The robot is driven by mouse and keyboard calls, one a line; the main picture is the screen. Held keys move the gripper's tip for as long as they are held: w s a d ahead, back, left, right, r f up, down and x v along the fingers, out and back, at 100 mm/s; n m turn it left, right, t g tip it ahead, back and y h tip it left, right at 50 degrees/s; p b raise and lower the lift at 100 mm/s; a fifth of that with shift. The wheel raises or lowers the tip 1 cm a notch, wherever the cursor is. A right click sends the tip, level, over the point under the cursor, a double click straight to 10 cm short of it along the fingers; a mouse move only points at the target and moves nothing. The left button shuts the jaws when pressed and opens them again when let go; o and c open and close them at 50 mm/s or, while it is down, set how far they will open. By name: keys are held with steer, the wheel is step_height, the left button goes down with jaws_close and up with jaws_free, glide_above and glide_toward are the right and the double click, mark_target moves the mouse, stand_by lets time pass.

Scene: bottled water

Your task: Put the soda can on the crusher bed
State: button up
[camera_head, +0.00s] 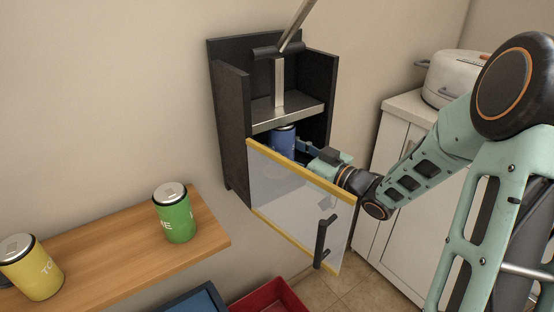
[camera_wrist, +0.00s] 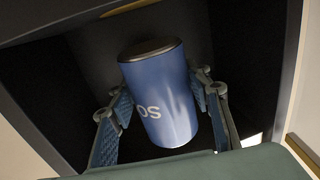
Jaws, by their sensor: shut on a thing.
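A blue soda can (camera_head: 283,141) is inside the black can crusher (camera_head: 232,115), under its metal press plate (camera_head: 289,114). In the wrist view the can (camera_wrist: 160,100) stands between the two fingers, slightly tilted in the picture, with part of its lettering showing. My gripper (camera_head: 301,147) reaches into the crusher from the right and is shut on the can. The crusher bed is hidden behind the door in the head view and cannot be made out in the wrist view, so I cannot tell whether the can touches it.
The crusher's clear, yellow-edged door (camera_head: 290,195) hangs open in front, below my arm. The lever (camera_head: 297,24) points up. A wooden shelf (camera_head: 110,246) at left holds a green can (camera_head: 175,215) and a yellow can (camera_head: 33,270). A red bin (camera_head: 270,300) stands below.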

steer(key=shift+x, duration=0.8)
steer(key=shift+f+b, duration=0.65)
steer(key=shift+f, duration=1.1)
steer(key=shift+f, duration=0.2)
steer(key=o, duration=0.9)
steer(key=shift+r, duration=0.1)
